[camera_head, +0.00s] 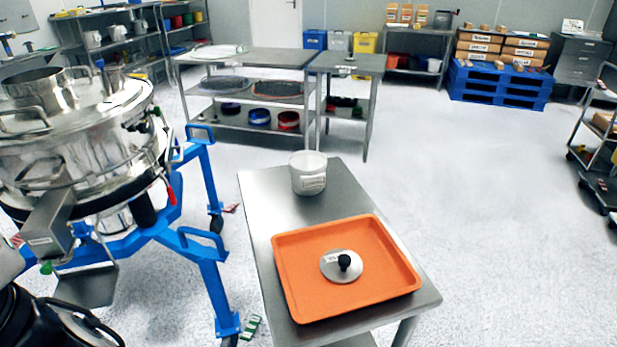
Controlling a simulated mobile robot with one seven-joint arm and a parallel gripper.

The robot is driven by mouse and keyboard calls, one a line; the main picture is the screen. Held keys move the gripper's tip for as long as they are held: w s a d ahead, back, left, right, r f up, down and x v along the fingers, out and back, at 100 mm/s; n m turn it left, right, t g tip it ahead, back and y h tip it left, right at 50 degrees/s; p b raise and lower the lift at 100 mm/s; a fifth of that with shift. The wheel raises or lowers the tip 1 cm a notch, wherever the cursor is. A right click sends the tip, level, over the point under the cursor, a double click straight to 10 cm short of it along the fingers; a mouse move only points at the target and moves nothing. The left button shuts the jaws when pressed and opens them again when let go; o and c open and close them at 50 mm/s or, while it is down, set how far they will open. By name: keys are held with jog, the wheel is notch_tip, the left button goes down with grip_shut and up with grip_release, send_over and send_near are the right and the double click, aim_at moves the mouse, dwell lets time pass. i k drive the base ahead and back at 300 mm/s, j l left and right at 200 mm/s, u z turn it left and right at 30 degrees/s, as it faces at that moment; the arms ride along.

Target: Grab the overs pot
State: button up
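A white pot (308,173) with a pale label on its front stands upright on the steel table (262,205), near its far end. The label is too small to read, so I cannot confirm that this is the overs pot. Its top looks open, but its contents cannot be made out. Nothing is touching its sides. My gripper is not in view.
An orange tray (290,284) holding a round metal lid (336,273) with a black knob lies on the table's near part. The steel sifter (85,135) on its blue frame (206,262) stands left. Grey floor (480,210) is clear to the right.

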aim_at(307, 167)
jog(key=k, duration=0.6)
jog(key=k+j+u, duration=0.15)
jog(key=k+u, duration=0.15)
jog(key=k, duration=0.35)
jog(key=l+u, duration=0.15)
jog(key=u, duration=2.4)
jog(key=k+l, duration=0.2)
jog(key=l, duration=0.25)
jog(key=k+l, duration=0.15)
jog(key=l, duration=0.3)
jog(key=k+l, duration=0.2)
jog(key=l, duration=0.3)
jog(key=k+l, duration=0.2)
jog(key=l, duration=0.25)
jog(key=k+l, duration=0.2)
jog(key=l, duration=0.25)
jog(key=k+l, duration=0.15)
jog(key=l, duration=0.3)
jog(key=k+l, duration=0.2)
jog(key=l, duration=0.3)
jog(key=k+l, duration=0.2)
jog(key=l, duration=0.25)
